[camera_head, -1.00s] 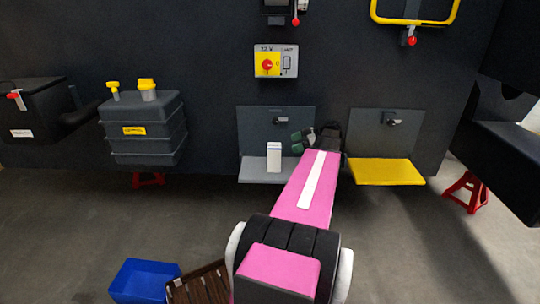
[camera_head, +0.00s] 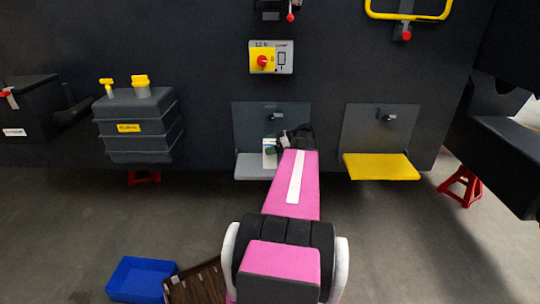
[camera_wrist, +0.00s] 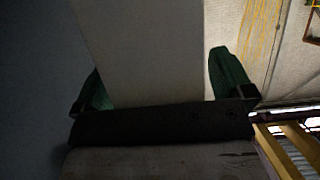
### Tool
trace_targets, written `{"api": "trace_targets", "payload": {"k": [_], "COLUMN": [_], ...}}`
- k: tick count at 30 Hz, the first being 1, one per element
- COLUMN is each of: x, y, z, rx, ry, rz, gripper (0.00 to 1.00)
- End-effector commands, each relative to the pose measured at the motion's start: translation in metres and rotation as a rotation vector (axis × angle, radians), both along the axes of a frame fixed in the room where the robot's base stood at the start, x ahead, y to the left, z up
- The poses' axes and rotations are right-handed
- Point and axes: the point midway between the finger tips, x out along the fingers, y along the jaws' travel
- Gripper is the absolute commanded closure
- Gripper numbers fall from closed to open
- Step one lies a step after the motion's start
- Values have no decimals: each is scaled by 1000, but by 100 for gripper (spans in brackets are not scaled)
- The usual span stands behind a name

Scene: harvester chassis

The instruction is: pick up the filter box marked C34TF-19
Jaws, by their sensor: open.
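The white filter box (camera_head: 269,149) stands upright on the grey shelf (camera_head: 252,173) in the head view; its marking is too small to read. In the wrist view the box (camera_wrist: 150,45) fills the space between the two green fingertips of my gripper (camera_wrist: 165,85). My gripper (camera_head: 277,146) is at the box from the right and partly covers it in the head view. The fingers are open on either side of the box, with a visible gap at the right finger; at the left finger I cannot tell whether they touch.
A yellow shelf (camera_head: 380,167) is to the right of the grey one. A dark ribbed tank (camera_head: 140,140) with yellow caps is to the left. A switch panel (camera_head: 271,57) is above. A blue bin (camera_head: 142,279) and a brown slatted crate (camera_head: 196,284) are on the floor.

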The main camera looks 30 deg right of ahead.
Motion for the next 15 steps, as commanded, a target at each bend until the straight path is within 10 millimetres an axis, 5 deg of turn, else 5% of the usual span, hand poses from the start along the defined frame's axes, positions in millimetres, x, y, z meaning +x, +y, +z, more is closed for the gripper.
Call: {"api": "trace_targets", "payload": {"k": [5, 12, 15], "x": [0, 0, 0], "y": [1, 0, 0], "z": [0, 0, 0], "rx": [0, 0, 0], "ry": [0, 0, -1], "rz": [0, 0, 0], "gripper": [1, 70, 70]}}
